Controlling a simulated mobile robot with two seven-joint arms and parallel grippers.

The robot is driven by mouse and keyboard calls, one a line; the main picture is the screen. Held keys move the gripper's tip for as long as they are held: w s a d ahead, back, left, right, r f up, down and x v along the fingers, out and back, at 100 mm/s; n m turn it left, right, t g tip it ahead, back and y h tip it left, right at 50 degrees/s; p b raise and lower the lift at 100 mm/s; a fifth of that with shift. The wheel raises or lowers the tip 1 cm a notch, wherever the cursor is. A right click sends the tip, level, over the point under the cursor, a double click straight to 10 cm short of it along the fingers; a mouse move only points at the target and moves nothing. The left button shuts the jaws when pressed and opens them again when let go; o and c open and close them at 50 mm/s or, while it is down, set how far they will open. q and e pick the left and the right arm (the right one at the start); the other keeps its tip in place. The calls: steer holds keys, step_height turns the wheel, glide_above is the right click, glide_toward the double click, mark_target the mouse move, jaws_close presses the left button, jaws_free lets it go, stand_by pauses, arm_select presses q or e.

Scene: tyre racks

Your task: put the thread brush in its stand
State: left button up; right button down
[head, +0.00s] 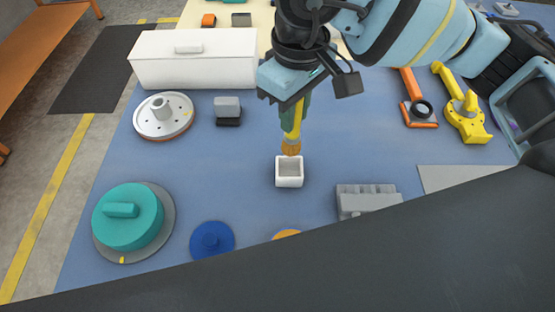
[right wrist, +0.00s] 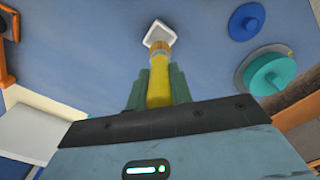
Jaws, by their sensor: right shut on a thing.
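The thread brush (head: 292,147) has a yellow handle and an orange-brown bristle end that points down. My right gripper (head: 295,118) is shut on its handle, with green fingers on either side. The stand is a small white square holder (head: 289,181) with an open top, on the blue table. In the head view the bristle end is right at the stand's far edge; I cannot tell whether it touches. In the right wrist view the brush (right wrist: 160,80) points at the stand (right wrist: 158,33) and its tip overlaps the stand's near side. My left gripper is not in view.
A grey block fixture (head: 368,198) stands right of the stand. A blue knob (head: 211,239) and a teal round part (head: 128,217) lie at left front. A white box (head: 193,60) is at the back left. Yellow (head: 463,110) and orange tools (head: 419,108) lie at right.

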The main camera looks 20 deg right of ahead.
mark_target(291, 149)
steer(key=shift+w+a, duration=0.1)
steer(key=shift+f, duration=0.45)
steer(key=shift+f+p, duration=0.4)
steer(key=shift+f, duration=4.1)
steer(key=shift+f, duration=0.2)
steer(key=c, duration=1.3)
jaws_free()
steer(key=shift+o, duration=0.2)
step_height(291, 149, up, 12)
steer(key=shift+r, duration=0.2)
